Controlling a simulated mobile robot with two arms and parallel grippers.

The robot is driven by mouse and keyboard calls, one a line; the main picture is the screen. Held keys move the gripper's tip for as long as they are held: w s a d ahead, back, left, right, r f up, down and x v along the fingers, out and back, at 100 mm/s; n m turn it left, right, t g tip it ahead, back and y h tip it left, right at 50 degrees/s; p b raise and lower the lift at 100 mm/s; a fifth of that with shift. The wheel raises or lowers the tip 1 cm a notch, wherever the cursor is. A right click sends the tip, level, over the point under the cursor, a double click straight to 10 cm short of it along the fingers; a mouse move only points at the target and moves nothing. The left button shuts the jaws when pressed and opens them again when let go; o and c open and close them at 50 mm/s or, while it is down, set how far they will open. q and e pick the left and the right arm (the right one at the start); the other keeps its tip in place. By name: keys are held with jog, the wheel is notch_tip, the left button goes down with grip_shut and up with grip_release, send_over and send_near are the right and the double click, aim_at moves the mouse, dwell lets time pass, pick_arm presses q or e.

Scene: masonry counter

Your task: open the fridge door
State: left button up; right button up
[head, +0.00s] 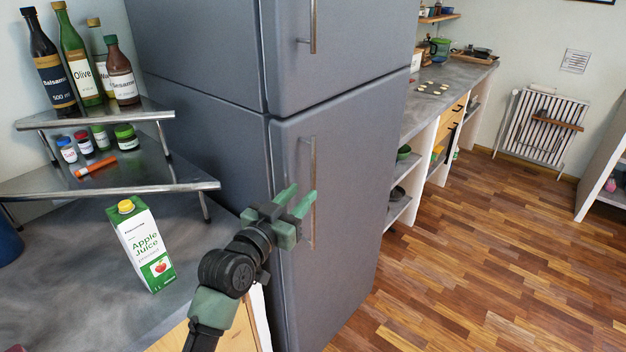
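The grey fridge (355,180) stands in the middle of the head view, with an upper door (365,45) and a taller lower door (345,260). Both doors look shut. The lower door has a thin vertical metal handle (313,160) near its left edge; the upper door has a similar handle (313,25). My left gripper (300,195) is in front of the lower handle, at about its mid-height. Its two green fingers are apart, and it looks empty. I cannot tell whether a finger touches the handle. My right gripper is not in view.
An apple juice carton (145,245) stands on the left counter (85,290), close to my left arm. A metal two-tier rack (120,185) holds bottles and jars. Wooden floor (470,260) is clear right of the fridge. A counter with shelves (425,115) lies behind it.

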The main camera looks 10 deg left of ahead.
aim_at(312, 184)
pick_arm(q)
jog(key=p+x, duration=0.1)
jog(key=x, duration=0.5)
jog(key=shift+w+d, duration=0.15)
jog(key=shift+w, duration=0.05)
jog(key=shift+f, duration=0.1)
grip_shut()
dwell(1.1)
